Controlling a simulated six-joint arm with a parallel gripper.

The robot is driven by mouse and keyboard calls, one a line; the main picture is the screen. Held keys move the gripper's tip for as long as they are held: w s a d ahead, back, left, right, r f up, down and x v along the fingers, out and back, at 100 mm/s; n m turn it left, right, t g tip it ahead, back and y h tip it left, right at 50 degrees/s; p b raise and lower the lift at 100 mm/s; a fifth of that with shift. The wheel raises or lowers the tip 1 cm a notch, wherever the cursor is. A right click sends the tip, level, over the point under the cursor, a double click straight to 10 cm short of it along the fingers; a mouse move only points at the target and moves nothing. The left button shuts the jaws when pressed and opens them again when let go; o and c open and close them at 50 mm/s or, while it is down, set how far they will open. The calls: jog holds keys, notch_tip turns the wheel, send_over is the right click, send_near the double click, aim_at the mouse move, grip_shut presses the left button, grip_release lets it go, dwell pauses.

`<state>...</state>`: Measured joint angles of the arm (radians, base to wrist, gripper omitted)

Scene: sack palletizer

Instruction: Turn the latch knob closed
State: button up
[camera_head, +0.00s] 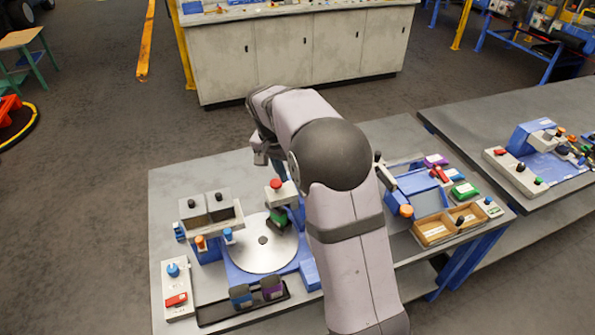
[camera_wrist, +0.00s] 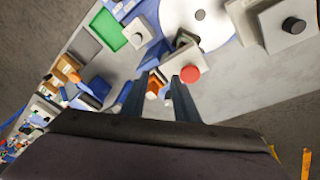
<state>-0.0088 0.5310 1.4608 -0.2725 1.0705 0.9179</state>
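No part is labelled as the latch knob. An orange knob (camera_head: 405,210) stands at the near left edge of the blue box (camera_head: 418,184) on the right of the bench; I cannot tell how it is turned. In the wrist view an orange part (camera_wrist: 153,86) with a pale end shows in the gap between my fingers and may be this knob. My gripper (camera_wrist: 156,92) has its two fingers spread apart, with no visible grip on anything. In the head view my arm hides much of the middle bench, and my fingertips cannot be made out clearly.
A red-topped knob (camera_head: 276,183) stands by the metal disc (camera_head: 262,241); it also shows beside the right finger in the wrist view (camera_wrist: 190,74). A wooden tray (camera_head: 432,233) lies at the right. Another orange knob (camera_head: 201,242) is at the left.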

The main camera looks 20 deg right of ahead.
jog(key=w+d+m+h+b, duration=0.1)
jog(key=w+m, duration=0.3)
jog(key=w, duration=0.4)
jog(key=shift+w+d+f+m, duration=0.15)
jog(key=shift+d+f+m, duration=0.2)
jog(key=shift+d, duration=0.55)
jog(key=shift+p+x, duration=1.5)
jog(key=shift+x, duration=2.1)
jog(key=shift+w+d, duration=0.15)
grip_shut()
